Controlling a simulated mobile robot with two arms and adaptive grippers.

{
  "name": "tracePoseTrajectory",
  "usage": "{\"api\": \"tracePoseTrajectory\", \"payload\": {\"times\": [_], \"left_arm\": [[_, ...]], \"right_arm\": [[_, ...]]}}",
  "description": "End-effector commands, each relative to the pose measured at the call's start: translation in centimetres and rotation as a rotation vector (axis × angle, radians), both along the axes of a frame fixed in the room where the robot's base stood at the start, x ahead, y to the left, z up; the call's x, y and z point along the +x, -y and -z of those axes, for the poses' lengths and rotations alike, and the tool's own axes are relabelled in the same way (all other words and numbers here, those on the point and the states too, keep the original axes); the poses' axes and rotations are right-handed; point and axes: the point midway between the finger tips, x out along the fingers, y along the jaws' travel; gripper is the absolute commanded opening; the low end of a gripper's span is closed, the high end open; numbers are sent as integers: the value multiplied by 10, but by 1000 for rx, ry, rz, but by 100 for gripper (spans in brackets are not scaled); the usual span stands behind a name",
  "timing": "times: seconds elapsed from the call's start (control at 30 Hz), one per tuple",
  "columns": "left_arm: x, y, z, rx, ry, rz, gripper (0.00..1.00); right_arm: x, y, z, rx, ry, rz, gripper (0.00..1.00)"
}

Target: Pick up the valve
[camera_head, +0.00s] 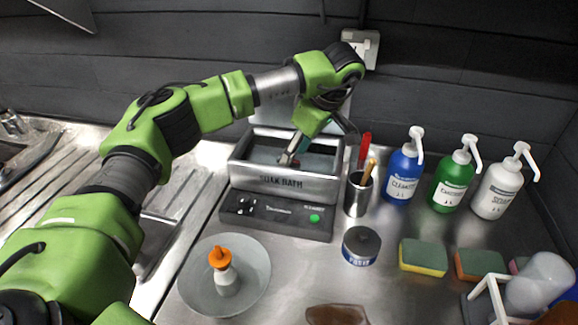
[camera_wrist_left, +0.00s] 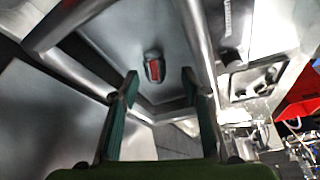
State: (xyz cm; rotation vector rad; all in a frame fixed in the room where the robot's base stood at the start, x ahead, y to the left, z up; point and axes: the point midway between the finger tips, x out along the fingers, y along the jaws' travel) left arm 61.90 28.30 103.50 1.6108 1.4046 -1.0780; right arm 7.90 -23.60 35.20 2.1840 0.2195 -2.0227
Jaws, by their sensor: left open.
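The soak bath (camera_head: 285,185) is a steel tank on a dark base with a green button. My left gripper (camera_head: 297,153) reaches down into it from above; its fingers are open and empty. In the left wrist view, a small dark metal piece with a red part (camera_wrist_left: 154,68), which looks like the valve, lies on the bath floor. It lies ahead of and between the spread green pads of my left gripper (camera_wrist_left: 160,100), apart from both. In the head view I cannot make the valve out in the bath. My right gripper is not in view.
A steel cup (camera_head: 357,196) with tools stands close right of the bath. Blue (camera_head: 403,178), green (camera_head: 451,184) and white (camera_head: 497,192) pump bottles stand further right. A bowl (camera_head: 192,283) holds an orange-capped bottle (camera_head: 224,275). A tin (camera_head: 361,246) and sponges (camera_head: 423,257) sit in front.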

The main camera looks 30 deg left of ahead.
Motion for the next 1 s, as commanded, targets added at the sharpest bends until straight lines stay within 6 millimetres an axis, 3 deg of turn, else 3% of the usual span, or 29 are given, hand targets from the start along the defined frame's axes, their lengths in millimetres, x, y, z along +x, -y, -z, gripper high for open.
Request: {"api": "tracePoseTrajectory", "payload": {"times": [0.27, 0.5, 0.8, 0.97, 1.0], "left_arm": [[4, -10, 19, 0, -3, 0, 42], [10, -24, 50, 0, -2, 1, 42], [11, -27, 56, 1, 1, 1, 42], [11, -26, 56, 0, 1, 1, 3], [11, -26, 56, 0, 1, 1, 0]], "right_arm": [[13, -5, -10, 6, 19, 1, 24], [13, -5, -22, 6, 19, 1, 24], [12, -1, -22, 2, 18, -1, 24], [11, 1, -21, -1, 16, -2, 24], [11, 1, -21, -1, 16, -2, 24]]}}
